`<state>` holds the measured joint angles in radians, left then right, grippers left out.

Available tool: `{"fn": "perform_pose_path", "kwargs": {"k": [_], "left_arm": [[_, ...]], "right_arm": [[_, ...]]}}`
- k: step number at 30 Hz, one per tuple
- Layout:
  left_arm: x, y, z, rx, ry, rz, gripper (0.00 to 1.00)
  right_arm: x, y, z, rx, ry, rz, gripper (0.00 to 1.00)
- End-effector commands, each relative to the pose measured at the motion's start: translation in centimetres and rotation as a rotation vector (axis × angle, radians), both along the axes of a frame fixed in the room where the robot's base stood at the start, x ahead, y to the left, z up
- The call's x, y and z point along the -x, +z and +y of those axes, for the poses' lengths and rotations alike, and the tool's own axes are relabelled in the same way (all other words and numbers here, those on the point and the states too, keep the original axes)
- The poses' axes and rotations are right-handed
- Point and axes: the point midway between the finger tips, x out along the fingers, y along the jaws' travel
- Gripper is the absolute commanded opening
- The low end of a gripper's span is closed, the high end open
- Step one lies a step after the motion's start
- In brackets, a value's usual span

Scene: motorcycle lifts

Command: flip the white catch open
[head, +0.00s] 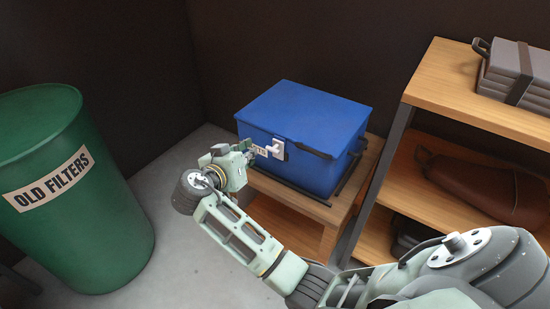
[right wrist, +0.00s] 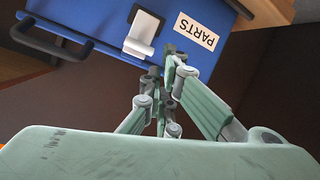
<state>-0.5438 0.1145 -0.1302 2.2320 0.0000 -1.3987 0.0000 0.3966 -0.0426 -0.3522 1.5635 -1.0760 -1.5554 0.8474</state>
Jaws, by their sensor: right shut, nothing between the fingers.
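A blue box (head: 304,124) with a "PARTS" label has a white catch (head: 278,149) on its front, just under the lid edge. The catch also shows in the right wrist view (right wrist: 142,34), with one part standing out from the box face. The lid looks shut. My right gripper (head: 253,150) is shut and empty in front of the box, near the label. In the right wrist view its fingertips (right wrist: 171,54) are close beside the catch, between it and the label (right wrist: 197,31). I cannot tell whether they touch it. My left gripper is not in view.
The box stands on a low wooden table (head: 338,208). A wooden shelf unit (head: 465,98) with a grey case (head: 517,72) and a brown bag (head: 480,186) stands to the right. A green "OLD FILTERS" barrel (head: 110,225) stands left. Grey floor between is clear.

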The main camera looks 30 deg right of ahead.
Motion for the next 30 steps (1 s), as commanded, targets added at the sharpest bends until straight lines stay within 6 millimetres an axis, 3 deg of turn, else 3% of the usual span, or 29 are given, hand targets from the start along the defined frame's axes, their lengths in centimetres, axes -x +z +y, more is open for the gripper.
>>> {"fn": "perform_pose_path", "kwargs": {"k": [3, 6, 9, 22, 30], "left_arm": [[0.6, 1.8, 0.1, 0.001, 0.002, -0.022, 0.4], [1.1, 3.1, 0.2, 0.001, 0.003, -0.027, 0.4], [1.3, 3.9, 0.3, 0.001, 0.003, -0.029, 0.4], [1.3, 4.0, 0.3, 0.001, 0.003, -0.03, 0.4], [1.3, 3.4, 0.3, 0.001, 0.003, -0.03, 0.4]], "right_arm": [[1.5, 4.2, -0.6, -0.019, -0.138, -0.185, 0.0], [2.7, 6.4, -1.0, -0.036, -0.21, -0.273, 0.0], [3.4, 7.4, -1.1, -0.043, -0.244, -0.312, 0.0], [3.3, 7.5, -1.6, -0.042, -0.248, -0.315, 0.0], [1.6, 6.3, -5.7, -0.038, -0.248, -0.313, 0.0]]}}
